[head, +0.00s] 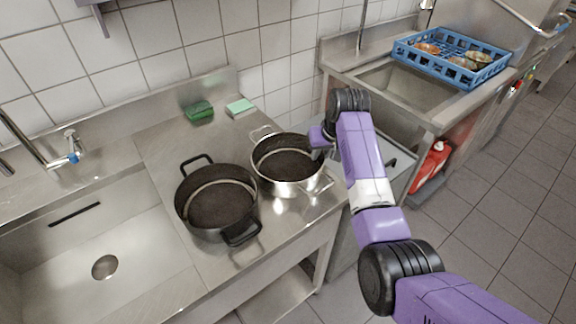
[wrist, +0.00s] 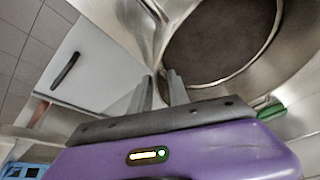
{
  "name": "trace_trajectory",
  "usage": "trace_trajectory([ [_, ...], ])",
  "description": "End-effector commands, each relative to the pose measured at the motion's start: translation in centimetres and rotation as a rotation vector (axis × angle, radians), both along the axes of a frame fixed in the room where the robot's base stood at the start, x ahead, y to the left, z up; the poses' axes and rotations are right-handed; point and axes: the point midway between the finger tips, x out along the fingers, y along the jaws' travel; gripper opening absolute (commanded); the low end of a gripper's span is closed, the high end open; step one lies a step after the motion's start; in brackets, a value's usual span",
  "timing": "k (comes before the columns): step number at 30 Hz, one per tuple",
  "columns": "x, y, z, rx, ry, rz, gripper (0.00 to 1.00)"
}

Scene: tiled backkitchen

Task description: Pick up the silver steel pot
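The silver steel pot (head: 285,187) stands upright on the steel counter, with a dark inside and loop handles at its far-left and near-right sides. In the wrist view the pot (wrist: 222,38) fills the upper right. My gripper (head: 321,155) is at the pot's right rim, pointing down. In the wrist view my gripper (wrist: 161,78) shows two fingers with a gap between them, at the pot's edge. The fingers look open, with the rim at or between their tips. Whether they touch the wall cannot be told.
A black pot (head: 218,205) with black handles stands close to the left of the silver pot. Green sponges (head: 199,110) lie behind. A sink (head: 105,245) is at left. A blue rack (head: 452,62) with dishes stands at the back right.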

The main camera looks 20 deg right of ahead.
Motion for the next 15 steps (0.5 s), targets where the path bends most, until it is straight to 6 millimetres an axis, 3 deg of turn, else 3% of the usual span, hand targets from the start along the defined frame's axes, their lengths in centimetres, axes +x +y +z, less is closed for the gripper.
trace_trajectory([
  [1,0.00,0.00,0.02,0.000,0.000,0.000,0.09],
  [3,0.00,0.00,0.02,0.000,0.000,0.000,0.00],
  [15,0.00,-0.01,0.04,0.000,0.000,0.000,0.00],
])
